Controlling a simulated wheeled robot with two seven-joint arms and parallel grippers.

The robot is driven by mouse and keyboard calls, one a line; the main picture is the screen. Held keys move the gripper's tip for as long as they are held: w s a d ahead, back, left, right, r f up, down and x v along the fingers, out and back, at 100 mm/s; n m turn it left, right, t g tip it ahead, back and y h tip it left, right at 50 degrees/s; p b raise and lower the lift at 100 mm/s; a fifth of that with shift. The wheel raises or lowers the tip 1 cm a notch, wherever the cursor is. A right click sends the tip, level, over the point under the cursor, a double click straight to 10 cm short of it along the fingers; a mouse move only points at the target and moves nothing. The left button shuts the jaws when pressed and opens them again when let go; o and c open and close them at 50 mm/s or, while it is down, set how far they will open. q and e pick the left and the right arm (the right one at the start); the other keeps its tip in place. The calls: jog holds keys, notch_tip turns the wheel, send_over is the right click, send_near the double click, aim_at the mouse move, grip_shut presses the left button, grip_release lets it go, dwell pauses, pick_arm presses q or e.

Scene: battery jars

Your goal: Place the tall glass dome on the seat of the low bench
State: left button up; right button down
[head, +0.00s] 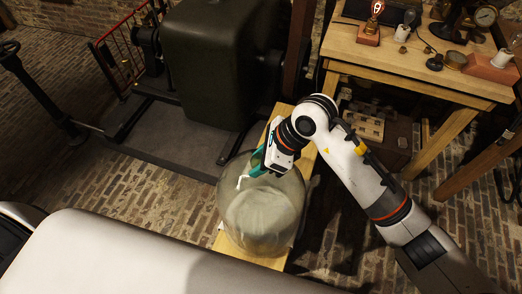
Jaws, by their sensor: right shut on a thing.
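The tall glass dome (262,212) is a large, cloudy, see-through vessel near the middle of the head view. It stands out over the low wooden bench (308,158), whose pale seat shows above, beside and below it. I cannot tell whether the dome touches the seat. My right gripper (252,174), with teal fingers, reaches down from the upper right and is shut on the top part of the dome. The fingertips are partly hard to make out against the glass. My left gripper is not in view.
A wooden worktable (420,70) with lamps and instruments stands at the upper right. A big dark green tank (215,60) on a grey base stands behind the bench. A pale rounded surface fills the lower left. Brick floor (160,185) lies open left of the bench.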

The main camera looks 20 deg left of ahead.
aim_at(261, 196)
jog(key=shift+a+f+p, duration=0.15)
jog(key=shift+f+p, duration=0.15)
jog(key=shift+f, duration=1.45)
jog(key=shift+f+b, duration=0.4)
jog(key=shift+s+d+f+b, duration=0.25)
jog(key=shift+f+b, duration=0.1)
jog(key=shift+f, duration=0.15)
jog(key=c, duration=1.3)
grip_release()
jog(key=shift+d+f, duration=0.15)
jog(key=shift+f, duration=0.15)
jog(key=o, duration=0.4)
jog(key=shift+w, duration=0.1)
jog(key=shift+r, duration=0.15)
